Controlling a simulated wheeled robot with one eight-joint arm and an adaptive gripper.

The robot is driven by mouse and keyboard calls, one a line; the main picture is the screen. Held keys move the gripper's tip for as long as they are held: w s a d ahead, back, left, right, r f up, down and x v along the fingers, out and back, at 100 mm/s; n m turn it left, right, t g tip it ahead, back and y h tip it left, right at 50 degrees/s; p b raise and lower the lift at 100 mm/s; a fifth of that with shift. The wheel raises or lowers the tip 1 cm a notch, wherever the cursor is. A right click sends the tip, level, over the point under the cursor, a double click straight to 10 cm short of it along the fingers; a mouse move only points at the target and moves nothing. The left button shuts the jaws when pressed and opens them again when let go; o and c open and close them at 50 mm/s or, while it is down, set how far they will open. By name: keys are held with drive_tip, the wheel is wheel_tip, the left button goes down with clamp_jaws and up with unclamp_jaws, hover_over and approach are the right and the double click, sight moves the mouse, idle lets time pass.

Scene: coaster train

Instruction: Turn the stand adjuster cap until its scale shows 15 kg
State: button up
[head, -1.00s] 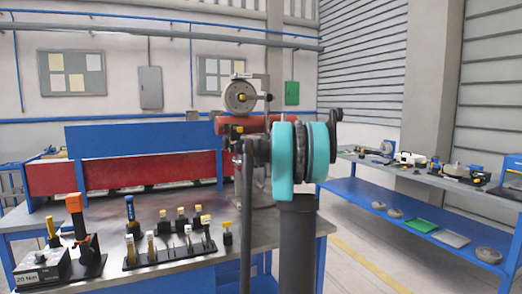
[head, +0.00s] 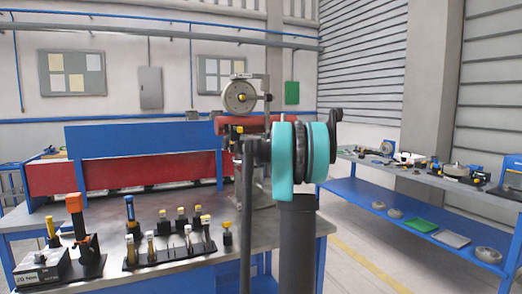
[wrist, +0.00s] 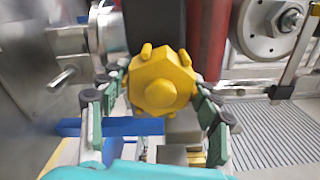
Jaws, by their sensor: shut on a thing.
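The yellow adjuster cap (wrist: 160,84), faceted with a raised centre and small lugs, faces the wrist camera. My gripper (wrist: 163,79) has its fingers on the left and right sides of the cap and is shut on it. My teal and black arm hides much of the stand and my fingers there.
In the wrist view, a red cylinder (wrist: 208,40) and a pale wheel (wrist: 272,26) are close to the right of the cap. Several yellow-topped tools stand in a black rack (head: 165,255) on the workbench. A shelf table (head: 370,205) stands at the right.

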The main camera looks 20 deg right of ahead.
drive_tip(key=shift+n, duration=1.2)
drive_tip(key=o, duration=1.2)
drive_tip(key=shift+c, duration=0.2)
drive_tip(key=shift+s, duration=0.1)
drive_tip(key=s, duration=1.2)
drive_tip(key=shift+d, duration=0.15)
